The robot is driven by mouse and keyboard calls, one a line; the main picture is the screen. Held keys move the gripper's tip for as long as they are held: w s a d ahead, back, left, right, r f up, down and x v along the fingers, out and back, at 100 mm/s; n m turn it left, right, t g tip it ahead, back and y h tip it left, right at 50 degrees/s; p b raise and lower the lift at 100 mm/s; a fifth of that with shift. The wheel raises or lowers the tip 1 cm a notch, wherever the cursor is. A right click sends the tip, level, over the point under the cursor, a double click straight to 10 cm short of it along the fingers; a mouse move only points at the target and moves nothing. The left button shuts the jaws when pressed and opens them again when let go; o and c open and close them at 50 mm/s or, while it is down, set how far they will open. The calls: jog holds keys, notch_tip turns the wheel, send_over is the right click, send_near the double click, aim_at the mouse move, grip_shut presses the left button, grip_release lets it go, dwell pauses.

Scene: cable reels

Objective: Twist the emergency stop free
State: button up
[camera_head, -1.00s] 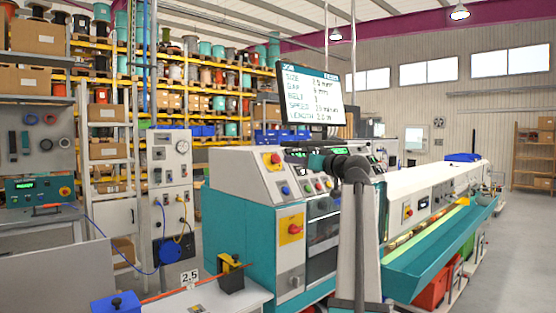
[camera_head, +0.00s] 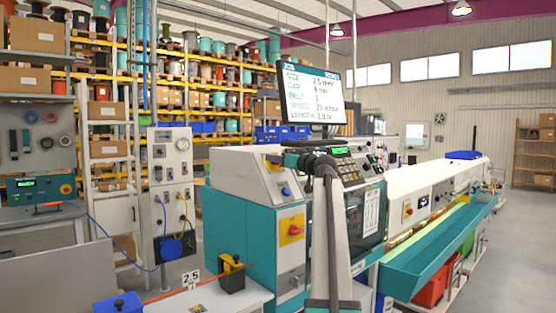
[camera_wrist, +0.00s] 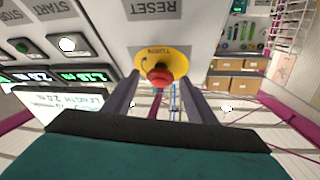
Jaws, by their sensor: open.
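The emergency stop is a red mushroom button (camera_wrist: 158,75) on a round yellow plate (camera_wrist: 157,58) marked with lettering. In the wrist view it lies between and beyond the two fingers of my gripper (camera_wrist: 159,84), which are open with a finger on each side. I cannot tell whether they touch it. In the head view the emergency stop (camera_head: 273,162) is on the sloping top panel of the teal and white machine (camera_head: 240,240), partly hidden at its right. My dark gripper end is beside it, with its fingertips hard to make out.
Panel buttons marked START and RESET and green displays (camera_wrist: 95,77) lie near my gripper. A screen (camera_head: 312,96) stands above the machine. A red switch on a yellow plate (camera_head: 291,230) is on the front below. A long teal trough (camera_head: 445,240) extends right.

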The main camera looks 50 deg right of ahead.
jog(key=shift+w, duration=0.25)
